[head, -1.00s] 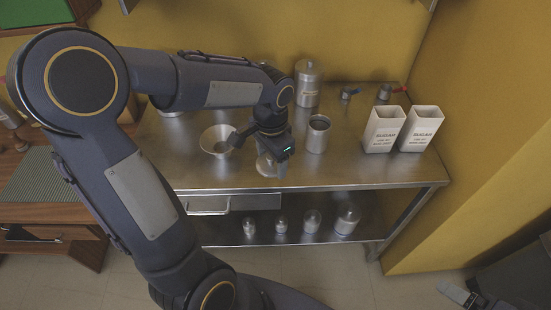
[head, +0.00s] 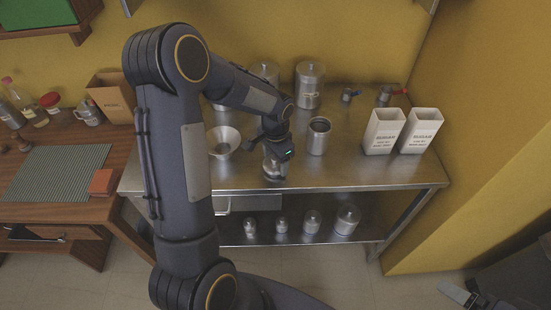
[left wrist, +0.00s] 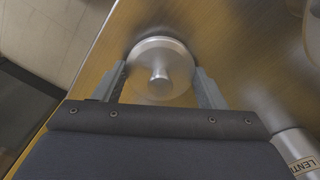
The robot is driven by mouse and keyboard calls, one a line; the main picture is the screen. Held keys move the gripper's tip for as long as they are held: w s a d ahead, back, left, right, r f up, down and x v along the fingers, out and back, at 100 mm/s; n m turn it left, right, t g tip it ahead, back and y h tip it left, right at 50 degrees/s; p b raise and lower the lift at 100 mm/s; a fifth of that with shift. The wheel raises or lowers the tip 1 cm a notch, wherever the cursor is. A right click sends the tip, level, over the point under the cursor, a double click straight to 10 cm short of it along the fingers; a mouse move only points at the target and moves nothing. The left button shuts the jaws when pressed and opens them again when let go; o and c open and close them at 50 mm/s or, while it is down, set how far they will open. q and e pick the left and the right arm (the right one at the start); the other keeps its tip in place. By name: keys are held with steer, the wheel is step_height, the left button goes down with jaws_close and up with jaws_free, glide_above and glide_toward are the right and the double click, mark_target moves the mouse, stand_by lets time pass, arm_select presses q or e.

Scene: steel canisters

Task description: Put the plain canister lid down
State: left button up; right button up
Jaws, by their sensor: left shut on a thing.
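The plain canister lid (left wrist: 160,68) is a round steel disc with a central knob. In the left wrist view it sits between the two fingers of my left gripper (left wrist: 160,85), which is shut on it. The fingers and wrist partly cover the lid there. I cannot tell whether the lid touches the tabletop. A grey part at the lower right may be my right gripper (head: 456,293); its jaws are unclear.
A steel funnel (head: 223,141) stands left of the gripper. A lidded canister (head: 308,88) is behind the open one. Two white sugar boxes (head: 384,133) (head: 420,132) stand at the right. Several small canisters are on the lower shelf (head: 262,234). The table's front right is bare.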

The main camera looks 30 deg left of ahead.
arm_select(q)
steer(key=shift+f, duration=0.2)
steer(key=o, duration=1)
steer(key=shift+r, duration=0.1)
step_height(320, 180, up, 12)
steer(key=s+d+r+n+t+h, duration=0.1)
steer(key=s+d+r+n+t, duration=0.1)
steer(key=s, duration=0.5)
steer(key=s+d+r+n+t+h, duration=0.1)
steer(key=s+d+n, duration=0.1)
steer(key=s, duration=0.6)
steer(key=s+d+r+n+t+h, duration=0.1)
steer(key=s+d+r+n+t, duration=0.1)
steer(key=s, duration=0.5)
steer(key=shift+s+d+r+n+t+h, duration=0.15)
steer(key=shift+d+r+n+t+h, duration=0.2)
steer(key=shift+d, duration=0.3)
